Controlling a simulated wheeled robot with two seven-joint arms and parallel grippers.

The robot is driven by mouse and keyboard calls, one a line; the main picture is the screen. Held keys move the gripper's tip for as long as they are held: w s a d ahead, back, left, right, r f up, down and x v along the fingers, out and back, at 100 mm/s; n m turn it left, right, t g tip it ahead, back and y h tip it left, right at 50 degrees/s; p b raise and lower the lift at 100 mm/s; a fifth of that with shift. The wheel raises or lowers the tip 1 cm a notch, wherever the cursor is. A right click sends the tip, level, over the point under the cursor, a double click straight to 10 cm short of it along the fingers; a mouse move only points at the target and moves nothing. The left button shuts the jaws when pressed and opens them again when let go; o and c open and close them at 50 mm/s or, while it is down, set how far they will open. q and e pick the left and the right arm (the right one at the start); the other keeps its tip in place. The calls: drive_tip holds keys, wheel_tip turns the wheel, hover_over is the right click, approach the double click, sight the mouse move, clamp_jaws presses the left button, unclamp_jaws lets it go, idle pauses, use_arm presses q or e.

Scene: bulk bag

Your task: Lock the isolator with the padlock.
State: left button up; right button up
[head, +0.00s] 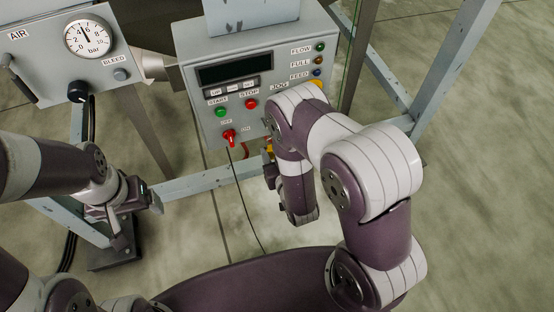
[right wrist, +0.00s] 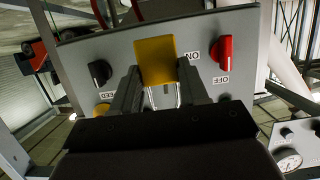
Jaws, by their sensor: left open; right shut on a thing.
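The isolator's red handle (head: 229,138) is at the lower front of the grey control box; it also shows in the right wrist view (right wrist: 225,56). It lines up with the OFF mark, with ON to one side. My right gripper (right wrist: 157,72) is shut on the yellow padlock (right wrist: 155,58), holding it in front of the panel beside the handle, apart from it. A bit of the metal shackle shows between the fingers. In the head view my right arm mostly hides that gripper; a small yellow patch shows there. My left gripper (head: 136,220) is open and empty at the lower left.
The control box (head: 205,128) carries a green start button (head: 221,112), a red stop button (head: 251,104) and a dark display. A grey air box with a gauge (head: 88,38) stands at the left. Pale frame posts surround the box. A thin dark cable hangs below the handle.

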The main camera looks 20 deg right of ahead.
drive_tip(key=shift+r+b+x, duration=0.15)
drive_tip(key=shift+b+x, duration=0.55)
drive_tip(key=shift+x, duration=1.05)
drive_tip(key=shift+r+b+x, duration=0.1)
drive_tip(key=shift+b+x, duration=0.55)
drive_tip(key=shift+x, duration=1.05)
drive_tip(key=shift+w, duration=0.1)
drive_tip(key=o, duration=1.2)
